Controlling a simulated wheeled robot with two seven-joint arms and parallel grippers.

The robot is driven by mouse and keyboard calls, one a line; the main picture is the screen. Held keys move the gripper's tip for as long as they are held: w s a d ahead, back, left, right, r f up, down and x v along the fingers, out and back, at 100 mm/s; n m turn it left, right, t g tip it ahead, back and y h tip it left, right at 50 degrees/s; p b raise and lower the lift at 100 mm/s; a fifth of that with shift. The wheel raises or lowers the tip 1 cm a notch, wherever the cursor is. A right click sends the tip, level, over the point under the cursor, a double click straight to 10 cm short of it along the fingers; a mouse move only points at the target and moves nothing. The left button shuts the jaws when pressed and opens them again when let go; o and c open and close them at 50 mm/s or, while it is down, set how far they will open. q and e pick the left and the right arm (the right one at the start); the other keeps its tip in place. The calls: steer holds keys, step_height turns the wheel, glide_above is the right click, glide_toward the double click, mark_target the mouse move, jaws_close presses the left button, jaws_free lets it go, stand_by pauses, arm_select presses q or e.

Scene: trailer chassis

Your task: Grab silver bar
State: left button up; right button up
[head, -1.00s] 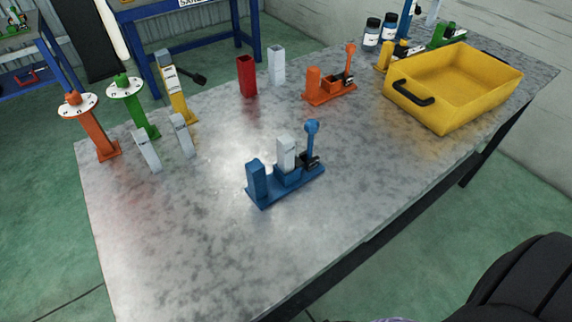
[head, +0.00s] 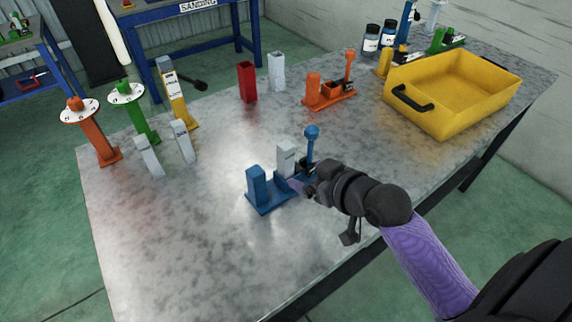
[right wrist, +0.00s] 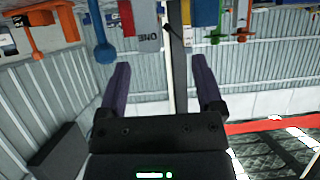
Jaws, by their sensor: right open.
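A silver bar (head: 286,158) stands upright in the blue fixture (head: 257,190) near the middle of the table. My right gripper (head: 298,186) is open at the right, near side of that fixture and partly hides it. In the right wrist view, its purple fingers (right wrist: 161,85) are spread with nothing between them. A grey bar marked "ONE" (right wrist: 148,38) shows beyond the fingertips, left of centre. Other silver bars stand at the left (head: 148,157), beside it (head: 183,140), and at the back (head: 276,70). My left gripper is not in view.
A blue knobbed post (head: 312,134) rises close to the right gripper. An orange fixture (head: 330,96), a red bar (head: 247,82) and a yellow bin (head: 455,100) stand farther back. The table's front left surface (head: 170,240) is clear.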

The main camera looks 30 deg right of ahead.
mark_target(290, 152)
steer(key=shift+t, duration=0.5)
steer(key=b+x, duration=0.1)
steer(key=x, duration=0.2)
steer(key=d+b+x, duration=0.1)
steer(key=x, duration=0.2)
steer(key=r+b+x, duration=0.1)
steer(key=x, duration=0.2)
steer(key=shift+w+d, duration=0.3)
steer(key=shift+w, duration=0.45)
steer(key=shift+w+f, duration=0.1)
steer(key=shift+w, duration=0.2)
jaws_close()
